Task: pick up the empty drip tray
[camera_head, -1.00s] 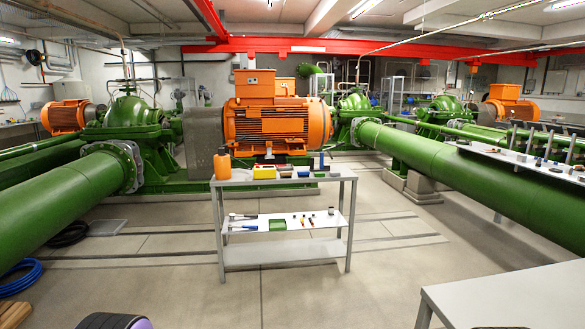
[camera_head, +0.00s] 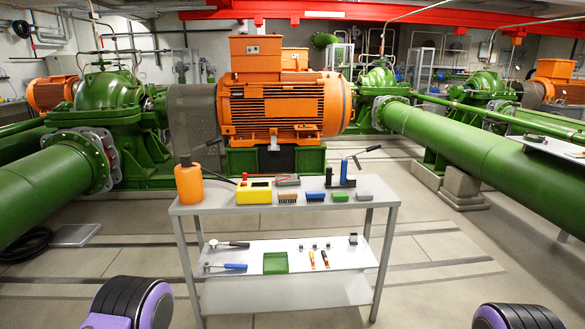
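A small green rectangular tray (camera_head: 275,262) lies on the white middle shelf (camera_head: 335,260) of the metal workbench; no contents show in it. It sits between blue- and black-handled tools on its left and two small orange-and-black tools on its right. A flat grey tray-like piece (camera_head: 76,235) lies on the floor at the left; I cannot tell whether it is a tray. Neither gripper shows. Black and purple parts of my arms show at the bottom left and bottom right, apart from the workbench.
The workbench top (camera_head: 225,197) holds an orange bottle (camera_head: 189,183), a yellow box (camera_head: 254,192), brushes and blocks, and overhangs the shelf. A large orange motor (camera_head: 284,106) stands behind. Green pipes run on both sides. The floor in front of the bench is mostly clear.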

